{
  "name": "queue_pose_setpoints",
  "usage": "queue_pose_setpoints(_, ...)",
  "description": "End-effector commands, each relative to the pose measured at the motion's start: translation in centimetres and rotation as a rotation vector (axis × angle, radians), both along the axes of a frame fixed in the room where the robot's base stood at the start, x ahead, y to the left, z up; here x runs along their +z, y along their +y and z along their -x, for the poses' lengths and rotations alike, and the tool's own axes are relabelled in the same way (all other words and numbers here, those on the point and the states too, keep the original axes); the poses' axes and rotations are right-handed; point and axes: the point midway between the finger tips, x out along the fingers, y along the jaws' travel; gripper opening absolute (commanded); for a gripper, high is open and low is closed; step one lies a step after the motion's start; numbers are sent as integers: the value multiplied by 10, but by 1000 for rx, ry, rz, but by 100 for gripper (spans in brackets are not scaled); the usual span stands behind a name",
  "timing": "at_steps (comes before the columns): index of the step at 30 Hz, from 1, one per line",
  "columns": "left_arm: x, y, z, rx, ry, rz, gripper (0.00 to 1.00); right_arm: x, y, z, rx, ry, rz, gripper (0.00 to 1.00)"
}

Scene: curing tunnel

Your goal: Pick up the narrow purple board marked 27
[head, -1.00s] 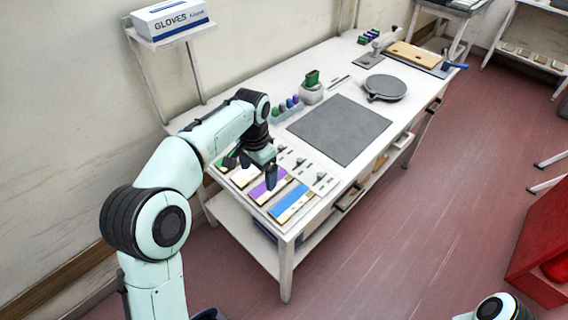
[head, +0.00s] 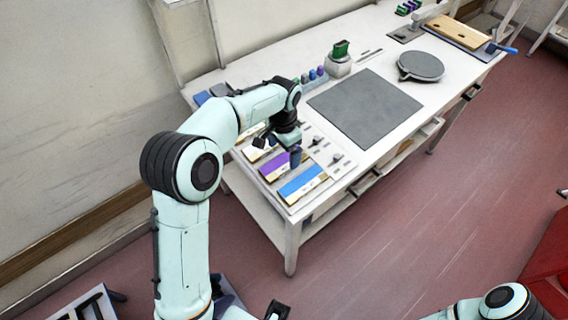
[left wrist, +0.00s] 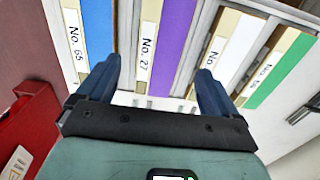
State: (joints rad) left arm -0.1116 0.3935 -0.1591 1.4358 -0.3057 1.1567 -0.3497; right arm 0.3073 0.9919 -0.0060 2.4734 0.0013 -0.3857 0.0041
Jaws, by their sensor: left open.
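The narrow purple board marked No. 27 (head: 272,167) lies on the near-left end of the white table, with a pale strip along it. In the left wrist view the purple board (left wrist: 171,50) runs up the picture between my two fingertips, its label readable. My left gripper (head: 284,148) is open above the boards, one finger covering part of the purple board in the head view. Its spread, empty fingers (left wrist: 158,68) show in the left wrist view. I cannot tell the exact height above the board.
A blue board No. 65 (left wrist: 97,30) lies on one side of the purple one. A white board (left wrist: 239,45) and a green board (left wrist: 281,74) lie on the other. A grey mat (head: 365,108) and round grey plate (head: 420,65) are farther along the table (head: 385,68).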

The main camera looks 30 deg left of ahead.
Motion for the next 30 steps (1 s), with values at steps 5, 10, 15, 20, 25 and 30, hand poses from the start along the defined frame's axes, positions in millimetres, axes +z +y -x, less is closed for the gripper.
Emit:
queue_pose_setpoints(5, -30, -2, 1, 1, 5, 0, 94, -3, 0, 1, 0, 1, 0, 43)
queue_pose_setpoints(10, -45, -1, 0, 1, 3, 0, 94, -4, 0, 2, 0, 1, 1, 43)
queue_pose_setpoints(15, -45, -1, 0, 1, 2, -1, 94, -4, 0, 2, 0, 1, 0, 43)
queue_pose_setpoints(20, -45, -1, 0, 1, 2, -1, 61, -4, 0, 2, 0, 1, 0, 43)
queue_pose_setpoints(25, -44, -1, 0, 0, 1, 0, 32, -4, 0, 2, 0, 1, 0, 43)
queue_pose_setpoints(30, -44, -1, 0, 0, 1, 0, 32, -4, 0, 2, 0, 1, 1, 43)
